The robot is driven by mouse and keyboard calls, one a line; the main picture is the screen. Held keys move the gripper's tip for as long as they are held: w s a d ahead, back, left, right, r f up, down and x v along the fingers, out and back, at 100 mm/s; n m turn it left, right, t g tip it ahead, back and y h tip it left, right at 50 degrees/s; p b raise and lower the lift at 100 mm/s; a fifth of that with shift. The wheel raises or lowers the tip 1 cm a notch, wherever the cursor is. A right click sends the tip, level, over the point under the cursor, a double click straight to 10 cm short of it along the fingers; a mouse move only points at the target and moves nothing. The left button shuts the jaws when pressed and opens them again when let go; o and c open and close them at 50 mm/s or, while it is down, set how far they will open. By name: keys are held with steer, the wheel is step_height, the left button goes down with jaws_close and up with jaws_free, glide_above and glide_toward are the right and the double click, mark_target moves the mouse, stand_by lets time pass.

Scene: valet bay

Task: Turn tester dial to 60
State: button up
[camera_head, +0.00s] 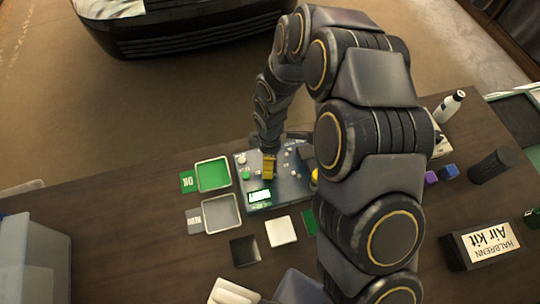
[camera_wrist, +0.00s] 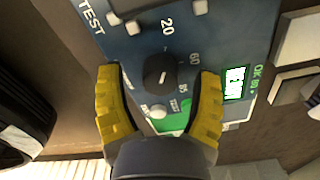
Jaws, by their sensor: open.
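The tester (camera_head: 288,190) is a blue-grey panel on the table in the head view. Its panel also shows in the wrist view (camera_wrist: 125,42). The black round dial (camera_wrist: 165,75) carries a short white mark. A 20 is printed above it and a 60 to its right; I cannot tell exactly which number the mark meets. My gripper (camera_wrist: 158,76) is open, with one yellow finger on each side of the dial and visible gaps between. In the head view my gripper (camera_head: 268,166) hides the dial. The green-lit display (camera_wrist: 236,82) is too bright to read.
A green tray (camera_head: 230,172) and a grey tray (camera_head: 205,218) lie left of the tester. A white square (camera_head: 281,231) and a black square (camera_head: 245,251) lie in front. An Air kit box (camera_head: 484,243) and a black cylinder (camera_head: 491,165) stand at right.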

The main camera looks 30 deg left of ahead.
jaws_close()
steer(key=m, duration=0.5)
steer(key=shift+m, duration=0.4)
steer(key=m, duration=0.5)
steer(key=shift+m, duration=0.4)
jaws_free()
stand_by(0.3)
